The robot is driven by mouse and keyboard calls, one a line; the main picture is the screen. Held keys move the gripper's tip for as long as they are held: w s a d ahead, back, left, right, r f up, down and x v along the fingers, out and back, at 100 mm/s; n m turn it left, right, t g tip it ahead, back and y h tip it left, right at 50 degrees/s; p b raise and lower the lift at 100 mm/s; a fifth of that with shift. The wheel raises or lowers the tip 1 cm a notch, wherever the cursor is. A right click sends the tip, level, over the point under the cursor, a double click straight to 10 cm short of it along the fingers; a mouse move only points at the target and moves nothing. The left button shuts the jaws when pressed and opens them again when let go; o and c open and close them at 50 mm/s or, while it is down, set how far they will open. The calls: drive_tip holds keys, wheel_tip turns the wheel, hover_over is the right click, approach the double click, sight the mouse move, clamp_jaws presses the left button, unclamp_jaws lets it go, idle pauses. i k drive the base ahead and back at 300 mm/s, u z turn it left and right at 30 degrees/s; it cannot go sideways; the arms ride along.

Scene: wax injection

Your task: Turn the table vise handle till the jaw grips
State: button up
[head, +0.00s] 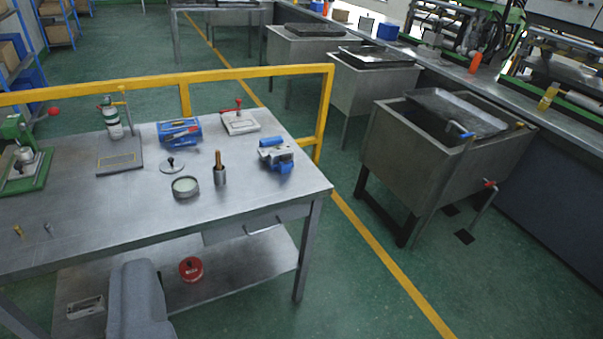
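A small blue and silver device (283,163), which looks like the table vise, sits near the right end of the metal workbench (120,210). It has a blue cylindrical part on top and blue parts below. It is too small to tell which part is the handle or how far its jaw is open. Nothing is touching it. My gripper does not show in the head view.
Around it stand a wooden-handled tool in a metal cup (220,175), a round tin (185,187), a blue rack (179,131), a red-handled fixture (240,122) and a green press (24,160). A yellow rail (220,74) runs behind the bench.

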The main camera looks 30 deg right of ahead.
sight(285, 157)
drive_tip(key=z, duration=0.8)
drive_tip(key=i, duration=1.75)
drive_tip(key=u, duration=0.75)
